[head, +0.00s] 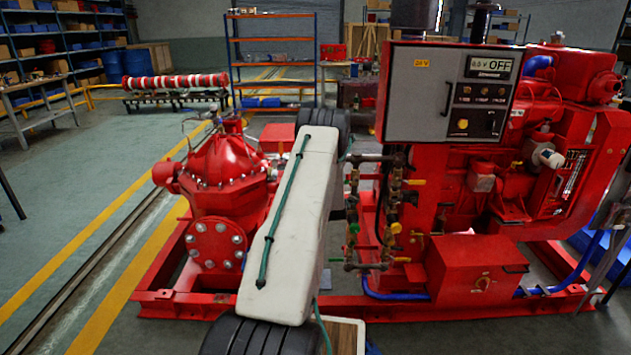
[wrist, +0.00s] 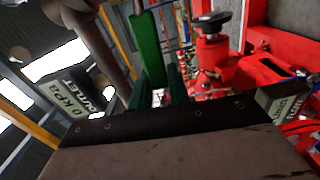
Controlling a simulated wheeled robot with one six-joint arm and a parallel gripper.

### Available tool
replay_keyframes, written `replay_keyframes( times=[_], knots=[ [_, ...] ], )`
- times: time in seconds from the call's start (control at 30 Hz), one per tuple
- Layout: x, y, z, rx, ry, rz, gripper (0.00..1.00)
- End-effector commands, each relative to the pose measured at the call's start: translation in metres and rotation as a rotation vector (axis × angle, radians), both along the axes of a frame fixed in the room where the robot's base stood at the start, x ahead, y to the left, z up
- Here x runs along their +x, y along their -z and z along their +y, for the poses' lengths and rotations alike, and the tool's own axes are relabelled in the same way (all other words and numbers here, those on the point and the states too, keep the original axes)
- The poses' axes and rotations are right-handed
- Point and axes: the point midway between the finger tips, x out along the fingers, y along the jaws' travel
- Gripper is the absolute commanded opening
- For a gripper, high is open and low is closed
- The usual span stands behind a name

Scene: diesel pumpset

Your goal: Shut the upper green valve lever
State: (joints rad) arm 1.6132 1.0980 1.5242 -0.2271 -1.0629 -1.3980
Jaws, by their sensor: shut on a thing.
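The green valve lever (wrist: 147,48) is a flat green bar standing up from between my fingers in the wrist view. My gripper (wrist: 157,84) is shut on it, with dark fingers on either side of its near end. The joint where the lever meets its valve is not clear to see. In the head view my white arm link hides my gripper and this lever. A small green part (head: 355,228) shows lower on the brass pipework, just right of my arm.
Brass pipework with yellow handles (head: 395,228) stands beside the red pump (head: 222,175). The grey control panel (head: 448,93) reads OFF. In the wrist view, a red fitting with a dark round knob (wrist: 211,22) is close right of the lever, and a grey pipe (wrist: 103,45) is left.

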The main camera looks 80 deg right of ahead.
Motion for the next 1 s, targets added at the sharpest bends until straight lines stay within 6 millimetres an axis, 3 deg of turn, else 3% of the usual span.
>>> replay_keyframes(
  times=[0.2, 0.53, 0.57, 0.63, 1.0],
  knots=[
    [-0.0156, 0.0041, -0.0034, -0.001, 0.019, 0.025, 0.00],
    [-0.0159, 0.0038, -0.0035, -0.001, 0.020, 0.025, 0.00],
    [-0.0158, 0.0038, -0.0035, -0.001, 0.020, 0.025, 0.21],
    [-0.0155, 0.0037, -0.0034, -0.002, 0.019, 0.025, 0.40],
    [-0.0130, 0.0034, 0.0030, -0.002, 0.015, 0.025, 0.40]
  ],
)
